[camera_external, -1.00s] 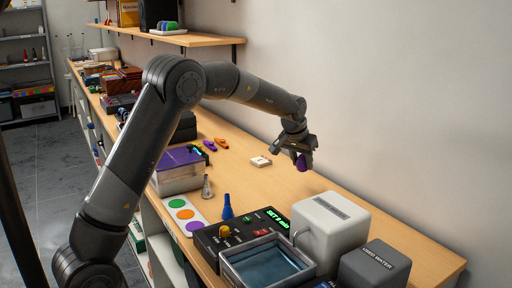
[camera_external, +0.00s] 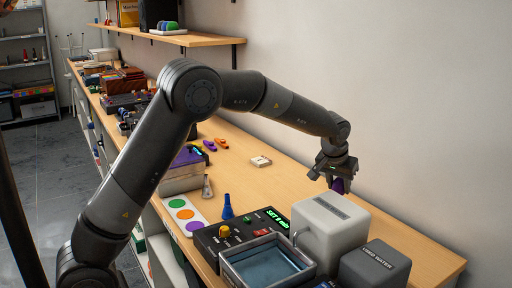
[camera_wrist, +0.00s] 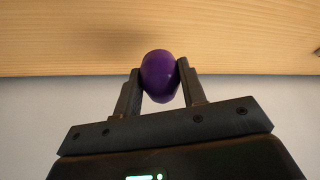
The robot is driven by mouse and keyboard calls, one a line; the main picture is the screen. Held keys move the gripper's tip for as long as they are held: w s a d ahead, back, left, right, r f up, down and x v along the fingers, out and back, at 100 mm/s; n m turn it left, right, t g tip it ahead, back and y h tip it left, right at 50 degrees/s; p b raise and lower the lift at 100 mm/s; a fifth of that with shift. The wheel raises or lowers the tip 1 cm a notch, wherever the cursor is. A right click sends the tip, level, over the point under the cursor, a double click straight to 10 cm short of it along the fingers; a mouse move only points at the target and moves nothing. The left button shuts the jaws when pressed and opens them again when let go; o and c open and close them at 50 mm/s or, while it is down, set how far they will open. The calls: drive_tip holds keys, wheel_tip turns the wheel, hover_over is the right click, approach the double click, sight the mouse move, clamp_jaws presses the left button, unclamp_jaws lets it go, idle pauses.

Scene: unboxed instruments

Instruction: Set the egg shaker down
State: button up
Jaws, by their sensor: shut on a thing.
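The egg shaker is a smooth purple egg. In the wrist view the egg shaker (camera_wrist: 160,76) sits between the two dark fingers of my gripper (camera_wrist: 160,82), which is shut on it. In the outside view the egg shaker (camera_external: 338,186) shows just below my gripper (camera_external: 336,180), partly hidden by the fingers. My gripper is at the right part of the wooden bench (camera_external: 285,187), behind the grey-white box (camera_external: 330,225). I cannot tell whether the egg touches the bench top.
A dark grey box (camera_external: 374,268) stands beside the grey-white one. A black control box (camera_external: 240,235), a water basin (camera_external: 266,262) and a blue cone (camera_external: 227,207) stand in front. A small pale block (camera_external: 261,161) lies further back. The bench between block and gripper is bare.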

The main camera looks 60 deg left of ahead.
drive_tip(key=shift+f, duration=3)
drive_tip(key=shift+f, duration=0.15)
drive_tip(key=shift+c, duration=0.2)
drive_tip(key=o, duration=1)
